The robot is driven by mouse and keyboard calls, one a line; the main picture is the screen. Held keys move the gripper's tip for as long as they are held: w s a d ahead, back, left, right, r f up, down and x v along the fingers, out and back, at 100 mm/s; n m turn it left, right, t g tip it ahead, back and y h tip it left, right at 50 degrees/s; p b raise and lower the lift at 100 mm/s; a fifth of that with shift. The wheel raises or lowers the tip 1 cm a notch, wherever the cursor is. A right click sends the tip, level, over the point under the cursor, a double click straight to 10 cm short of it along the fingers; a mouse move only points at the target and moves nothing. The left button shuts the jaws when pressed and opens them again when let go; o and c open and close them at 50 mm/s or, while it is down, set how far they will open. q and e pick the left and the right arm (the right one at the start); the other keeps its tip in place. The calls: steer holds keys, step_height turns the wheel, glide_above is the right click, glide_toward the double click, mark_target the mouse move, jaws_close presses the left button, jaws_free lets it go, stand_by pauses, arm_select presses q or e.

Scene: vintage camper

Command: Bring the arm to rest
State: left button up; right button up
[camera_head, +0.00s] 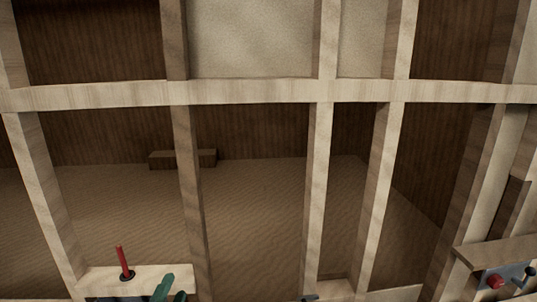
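The green tips at the bottom edge, left of the middle, look like my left gripper (171,288). Only a small part of it shows and the rest is cut off by the frame, so I cannot tell whether it is open or shut. It is in front of a pale wooden board, right of a red upright stick (124,262) with a dark round base, and apart from the stick. I do not make out my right gripper.
A pale timber frame with a long horizontal beam (252,92) and several uprights crosses the view. Behind it are a brown floor, dark walls and a low wooden block (183,159). At lower right is a grey panel (508,276) with a red knob (495,282).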

arm_select(q)
steer(key=s+a+f+n+g+y, duration=0.35)
steer(key=s+a+f+g, duration=0.25)
steer(key=s+f, duration=0.25)
steer(key=s+a+f+n+g+y, duration=0.2)
steer(key=s+a+f+n+g, duration=0.25)
steer(key=s+f, duration=0.4)
steer(key=s+d+f+g+h+b, duration=0.2)
steer(key=f+b, duration=0.1)
steer(key=f, duration=1.1)
steer(key=s+d+f+g+h+b, duration=0.1)
steer(key=s+d+f+g+b, duration=0.15)
steer(key=f, duration=1.25)
steer(key=s+a+f+n+g+h+b, duration=0.1)
steer(key=s+f+b, duration=0.4)
steer(key=s+f, duration=1.5)
steer(key=shift+s+f+n+g+h, duration=0.4)
steer(key=shift+f+n+g, duration=0.2)
steer(key=shift+n, duration=0.3)
steer(key=shift+w, duration=0.1)
